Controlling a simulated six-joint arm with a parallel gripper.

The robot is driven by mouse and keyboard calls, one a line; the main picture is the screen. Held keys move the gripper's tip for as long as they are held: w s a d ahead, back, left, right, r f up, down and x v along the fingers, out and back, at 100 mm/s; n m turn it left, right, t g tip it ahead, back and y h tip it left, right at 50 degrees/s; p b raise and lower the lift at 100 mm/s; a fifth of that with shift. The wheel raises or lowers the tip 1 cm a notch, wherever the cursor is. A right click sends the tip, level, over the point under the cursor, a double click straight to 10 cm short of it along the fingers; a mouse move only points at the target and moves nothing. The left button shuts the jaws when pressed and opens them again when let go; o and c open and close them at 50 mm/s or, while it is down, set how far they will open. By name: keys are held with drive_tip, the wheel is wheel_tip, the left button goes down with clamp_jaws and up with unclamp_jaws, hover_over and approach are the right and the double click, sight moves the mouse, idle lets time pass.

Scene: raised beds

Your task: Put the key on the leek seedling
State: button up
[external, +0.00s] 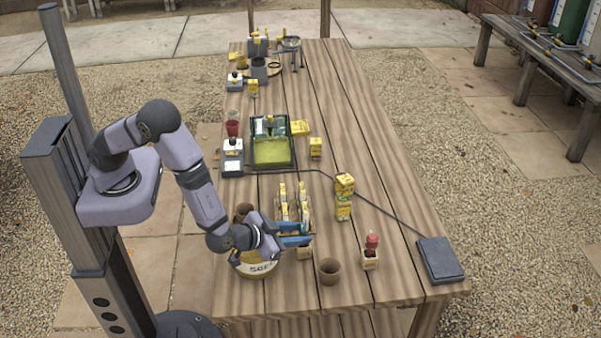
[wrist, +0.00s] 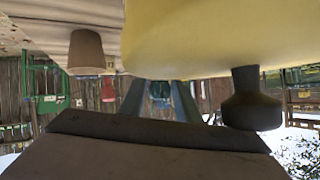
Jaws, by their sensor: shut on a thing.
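My gripper (external: 272,240) is low over a cream and yellow tub with dark lettering (external: 256,268), near the front left of the table. In the wrist view, which looks upside down, the tub's pale wall (wrist: 200,35) fills the upper part. The slate-blue fingers (wrist: 158,98) are close together around something I cannot make out. I cannot pick out the key or tell whether it is the held thing.
A brown pot (external: 330,271) stands between the blocks; a pot also shows in the wrist view (wrist: 87,50). A rack of yellow packets (external: 292,210) is just behind my gripper. Stacked yellow boxes (external: 344,196) and a dark pad with a cable (external: 440,259) are right.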

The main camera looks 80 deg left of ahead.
drive_tip(key=shift+f, duration=0.25)
drive_tip(key=o, duration=1.1)
drive_tip(key=shift+c, duration=0.2)
drive_tip(key=shift+r, duration=0.15)
drive_tip(key=shift+r, duration=0.15)
drive_tip(key=b+v, duration=0.1)
drive_tip(key=v, duration=1.1)
drive_tip(key=shift+d, duration=0.1)
